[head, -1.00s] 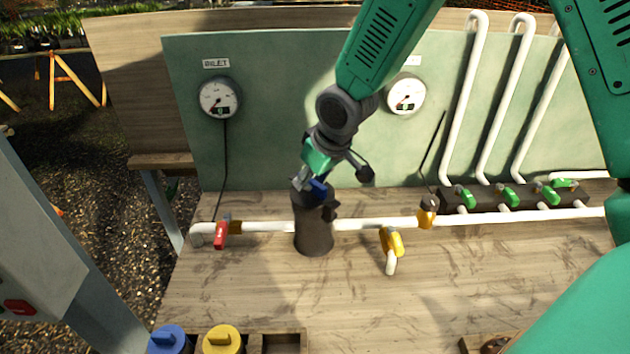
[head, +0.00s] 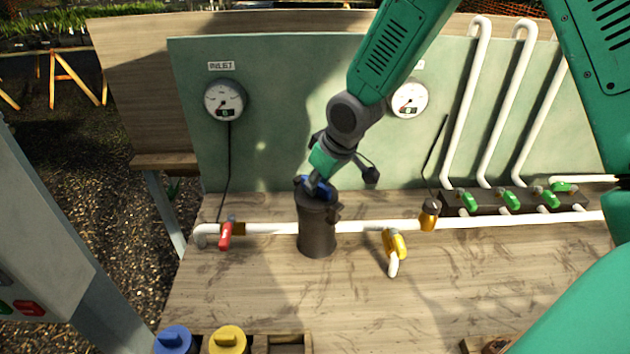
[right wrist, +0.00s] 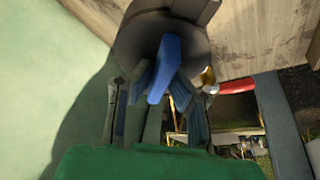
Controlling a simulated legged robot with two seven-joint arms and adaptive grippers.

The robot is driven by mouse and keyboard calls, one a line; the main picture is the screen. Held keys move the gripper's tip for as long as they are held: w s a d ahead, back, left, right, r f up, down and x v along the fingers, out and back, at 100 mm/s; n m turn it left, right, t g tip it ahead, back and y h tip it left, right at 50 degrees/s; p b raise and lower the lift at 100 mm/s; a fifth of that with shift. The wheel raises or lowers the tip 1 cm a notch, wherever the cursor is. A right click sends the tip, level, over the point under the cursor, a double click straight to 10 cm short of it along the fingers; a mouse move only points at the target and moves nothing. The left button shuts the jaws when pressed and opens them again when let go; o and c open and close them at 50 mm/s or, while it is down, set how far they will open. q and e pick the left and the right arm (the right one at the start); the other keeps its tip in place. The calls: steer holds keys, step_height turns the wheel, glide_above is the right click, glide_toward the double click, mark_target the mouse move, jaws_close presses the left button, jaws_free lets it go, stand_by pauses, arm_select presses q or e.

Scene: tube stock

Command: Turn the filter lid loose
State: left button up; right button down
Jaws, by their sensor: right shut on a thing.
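The filter (head: 317,235) is a dark upright cylinder set in the white pipe on the bench. Its top carries a blue bar, the grip of the filter lid (head: 326,192). My right gripper (head: 314,186) reaches down from above and is shut on the lid's blue bar. In the right wrist view the blue bar (right wrist: 165,68) stands across the dark round top, at the ends of the gripper fingers (right wrist: 160,95). The fingers partly hide the lid in the head view. My left gripper is not in view.
The red-handled valve (head: 225,235) is left of the filter, the yellow valve (head: 395,243) right of it. Gauges (head: 224,100) hang on the green panel behind. A blue cap (head: 174,341) and a yellow cap (head: 228,341) sit at the front left. The bench front is mostly clear.

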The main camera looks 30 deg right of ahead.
steer(key=shift+d+n+p, duration=0.3)
steer(key=shift+n+p, duration=0.1)
steer(key=shift+p, duration=0.05)
steer(key=shift+y, duration=0.3)
steer(key=shift+w+a+r+n+p, duration=0.1)
steer(key=shift+a+n+p, duration=0.25)
steer(key=shift+n+p, duration=0.45)
steer(key=shift+d+n+y+p, duration=0.25)
steer(key=shift+n+y+p, duration=0.15)
steer(key=shift+n+p, duration=0.45)
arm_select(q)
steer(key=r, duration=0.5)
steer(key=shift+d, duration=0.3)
arm_select(e)
steer(key=shift+a, duration=0.1)
